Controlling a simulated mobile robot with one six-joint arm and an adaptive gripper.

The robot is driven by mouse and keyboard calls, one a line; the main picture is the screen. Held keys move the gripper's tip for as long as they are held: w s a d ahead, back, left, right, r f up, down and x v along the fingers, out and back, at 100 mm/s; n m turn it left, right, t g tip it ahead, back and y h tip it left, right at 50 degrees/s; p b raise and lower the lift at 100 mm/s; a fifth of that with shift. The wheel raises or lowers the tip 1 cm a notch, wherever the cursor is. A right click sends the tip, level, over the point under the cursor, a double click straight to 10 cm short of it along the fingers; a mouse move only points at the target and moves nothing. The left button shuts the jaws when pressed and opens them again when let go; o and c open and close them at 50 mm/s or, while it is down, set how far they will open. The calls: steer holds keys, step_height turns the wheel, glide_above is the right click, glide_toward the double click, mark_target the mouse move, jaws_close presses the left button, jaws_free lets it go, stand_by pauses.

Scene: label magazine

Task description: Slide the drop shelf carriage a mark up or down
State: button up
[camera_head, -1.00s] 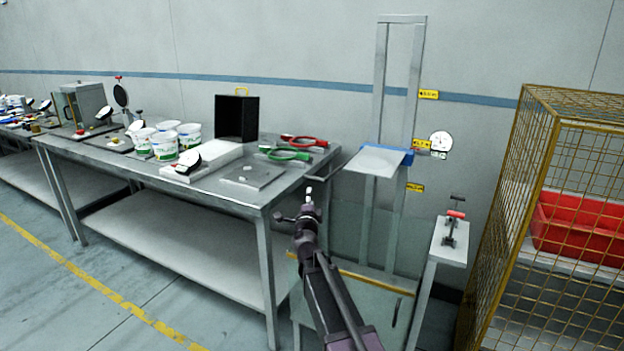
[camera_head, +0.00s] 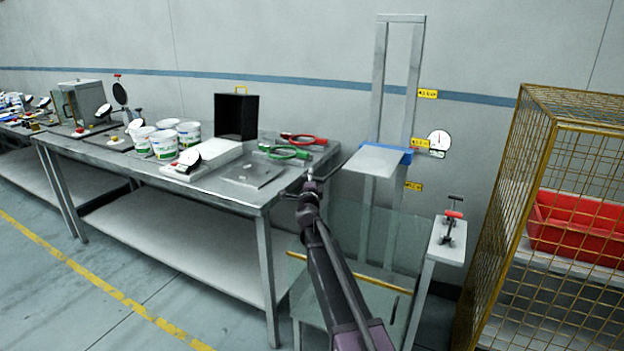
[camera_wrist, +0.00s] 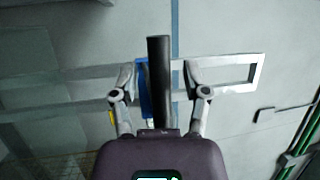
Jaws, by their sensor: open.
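The drop shelf carriage is a pale flat shelf (camera_head: 374,161) on a blue slide (camera_head: 406,155). It sits on a tall grey two-rail frame (camera_head: 414,60) by the wall, near the middle of several yellow marks (camera_head: 420,143). My gripper (camera_head: 311,178) is just left of the shelf in the head view. I cannot tell whether either finger touches.
A steel workbench (camera_head: 215,195) with white tubs (camera_head: 165,145) and red and green tools stands on the left. A small stand (camera_head: 447,240) with a red-handled clamp (camera_head: 452,215) is right of the frame. A yellow mesh cage (camera_head: 530,200) is further right.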

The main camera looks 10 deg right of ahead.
jaws_close()
steer(key=shift+d, duration=0.2)
steer(key=shift+a, duration=0.1)
steer(key=shift+f+b, duration=0.5)
step_height(320, 180, down, 16)
steer(key=b, duration=1.6)
steer(key=shift+a+f, duration=0.15)
steer(key=shift+f, duration=0.1)
jaws_free()
